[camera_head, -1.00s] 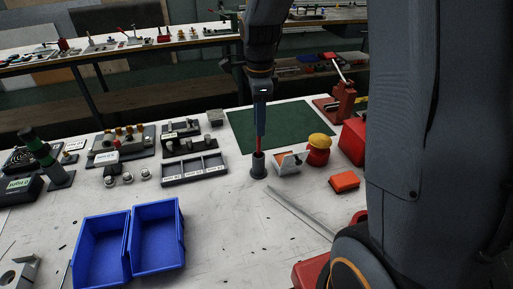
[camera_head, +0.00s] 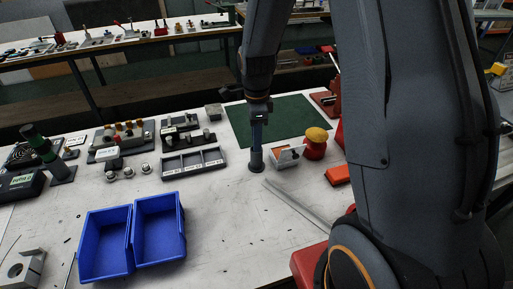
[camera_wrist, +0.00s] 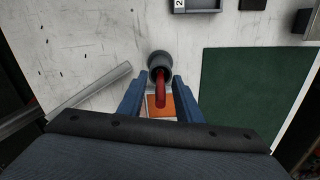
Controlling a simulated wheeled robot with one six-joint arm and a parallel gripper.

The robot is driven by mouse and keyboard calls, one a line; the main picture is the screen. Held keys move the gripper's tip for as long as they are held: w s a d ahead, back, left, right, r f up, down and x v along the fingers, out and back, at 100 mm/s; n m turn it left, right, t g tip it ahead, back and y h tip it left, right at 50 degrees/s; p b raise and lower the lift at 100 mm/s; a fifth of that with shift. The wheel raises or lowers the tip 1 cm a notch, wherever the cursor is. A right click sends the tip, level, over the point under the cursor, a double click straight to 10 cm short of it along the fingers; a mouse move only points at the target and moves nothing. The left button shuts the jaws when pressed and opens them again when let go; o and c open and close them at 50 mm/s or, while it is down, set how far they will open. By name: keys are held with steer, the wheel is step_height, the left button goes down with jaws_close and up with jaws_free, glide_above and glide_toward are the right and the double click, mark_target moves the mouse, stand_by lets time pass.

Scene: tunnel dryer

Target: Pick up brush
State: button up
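The brush (camera_wrist: 161,92) shows only as a red handle standing in a round grey cup (camera_wrist: 160,61) in the wrist view. In the head view the cup (camera_head: 256,166) stands on the white table, and my gripper hides the handle. My gripper (camera_head: 257,143) points down right over the cup. In the wrist view the blue fingers of my gripper (camera_wrist: 159,78) are apart on both sides of the red handle, with gaps visible. The brush's lower end is hidden inside the cup.
A grey three-part tray (camera_head: 193,162) is left of the cup. A green mat (camera_head: 285,118) lies behind, blue bins (camera_head: 132,242) at front left, and a metal bar (camera_head: 300,205) in front.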

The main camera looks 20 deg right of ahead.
jaws_close()
